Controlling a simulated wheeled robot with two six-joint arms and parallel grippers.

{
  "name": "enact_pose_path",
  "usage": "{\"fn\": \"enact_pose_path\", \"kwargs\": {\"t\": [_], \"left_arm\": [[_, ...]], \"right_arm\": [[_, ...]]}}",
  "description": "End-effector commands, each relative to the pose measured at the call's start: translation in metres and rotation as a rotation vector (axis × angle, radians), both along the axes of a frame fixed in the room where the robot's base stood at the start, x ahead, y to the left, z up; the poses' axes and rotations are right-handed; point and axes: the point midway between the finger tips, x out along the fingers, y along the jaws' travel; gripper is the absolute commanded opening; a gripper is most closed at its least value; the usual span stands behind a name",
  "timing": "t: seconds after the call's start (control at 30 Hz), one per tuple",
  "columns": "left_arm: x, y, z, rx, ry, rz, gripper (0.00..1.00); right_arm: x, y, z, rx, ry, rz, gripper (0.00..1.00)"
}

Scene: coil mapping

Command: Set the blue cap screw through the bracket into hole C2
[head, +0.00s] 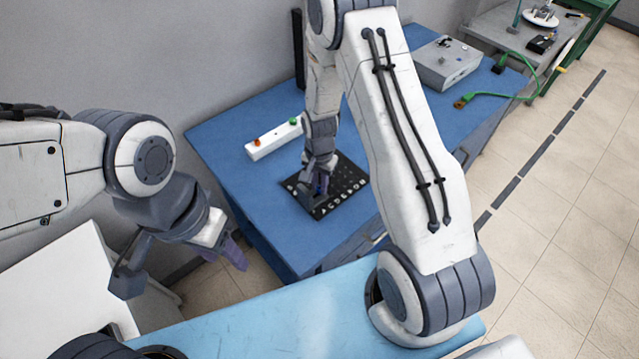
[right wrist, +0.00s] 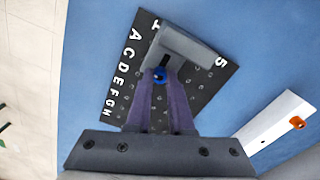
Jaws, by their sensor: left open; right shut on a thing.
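The black hole plate (head: 350,178) with white letters lies on the blue table. In the right wrist view the plate (right wrist: 135,60) shows its letters and a 5. A grey bracket (right wrist: 188,48) lies over part of it, covering some marks and holes. My right gripper (head: 320,184) is low over the plate. In the right wrist view my right gripper (right wrist: 160,82) is shut on the blue cap screw (right wrist: 159,75), beside the bracket's slot-like opening. Whether the screw tip is in a hole is hidden. My left gripper (head: 236,254) is open and empty, away from the plate.
A white box with orange and green buttons (head: 273,139) stands behind the plate. A grey box (head: 446,66) and a green cable (head: 495,95) are at the table's far end. A light blue surface (head: 270,320) is in front. The table around the plate is mostly clear.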

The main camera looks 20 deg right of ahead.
Motion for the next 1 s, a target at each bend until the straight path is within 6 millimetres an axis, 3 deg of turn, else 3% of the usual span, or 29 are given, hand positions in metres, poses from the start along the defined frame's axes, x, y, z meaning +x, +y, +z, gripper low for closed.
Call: {"fn": "enact_pose_path", "kwargs": {"t": [0.2, 0.43, 0.47, 0.5, 0.53, 0.57, 1.0], "left_arm": [[0.000, 0.000, 0.000, 0.000, 0.000, 0.000, 0.50], [0.000, 0.000, 0.000, 0.000, 0.000, 0.000, 0.50], [0.000, 0.000, 0.000, 0.000, 0.000, 0.000, 0.50], [0.000, 0.000, 0.000, 0.000, 0.000, 0.000, 0.50], [0.000, 0.000, 0.000, 0.000, 0.000, 0.000, 0.50], [0.000, 0.000, 0.000, 0.000, 0.000, 0.000, 0.50], [0.000, 0.000, -0.004, 0.000, 0.000, 0.000, 0.50]], "right_arm": [[0.000, 0.000, -0.002, 0.000, 0.002, -0.298, 0.00], [-0.001, 0.000, -0.002, 0.000, 0.002, -0.334, 0.00], [-0.001, 0.000, -0.002, 0.000, 0.002, -0.334, 0.24], [-0.001, 0.000, -0.002, 0.000, 0.002, -0.334, 0.39], [-0.001, 0.000, -0.002, 0.000, 0.002, -0.333, 0.51], [-0.001, 0.000, -0.002, 0.000, 0.002, -0.333, 0.55], [0.001, 0.000, 0.009, 0.001, -0.002, -0.331, 0.55]]}}
